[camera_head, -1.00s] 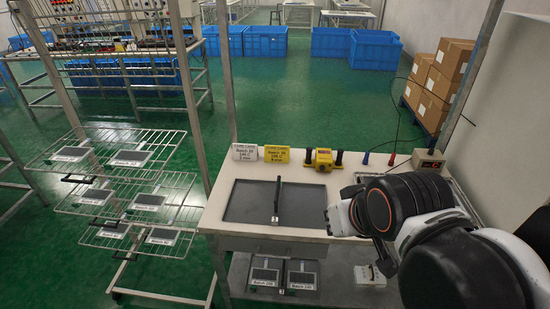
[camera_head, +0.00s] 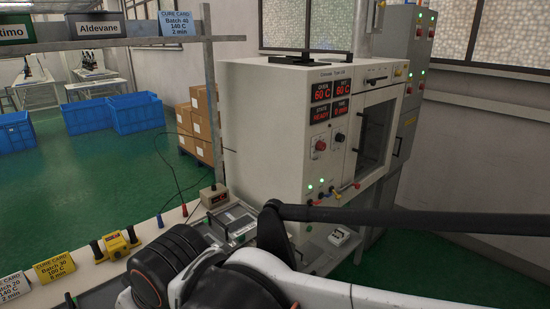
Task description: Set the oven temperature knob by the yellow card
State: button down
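The pale oven (camera_head: 265,130) stands at centre right. Its red displays read oven 60 C, set 60 C, state READY; the time figure is small. Below them are a red knob (camera_head: 320,145) and a dark knob (camera_head: 340,137); I cannot read which is temperature. The yellow card (camera_head: 54,267) stands at the lower left on the bench and reads as a cure card, Batch 30; the temperature looks like 160 C, but the print is small. My arm crosses the bottom of the view, left of and below the oven. My gripper's fingertips do not show.
A white card (camera_head: 12,287) stands beside the yellow one, and a blue card (camera_head: 177,24) hangs from the overhead rail. A yellow device (camera_head: 116,245) and a small beige meter box (camera_head: 214,197) sit on the bench. A dark bar (camera_head: 420,219) crosses in front of the oven's lower part.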

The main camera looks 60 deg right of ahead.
aim_at(321, 146)
jog(key=z, duration=2.25)
jog(key=i+l+u, duration=0.1)
jog(key=l+u, duration=0.35)
jog(key=l, duration=0.45)
jog(key=k+l, duration=0.15)
jog(key=i+j, duration=0.1)
jog(key=i+u, duration=0.05)
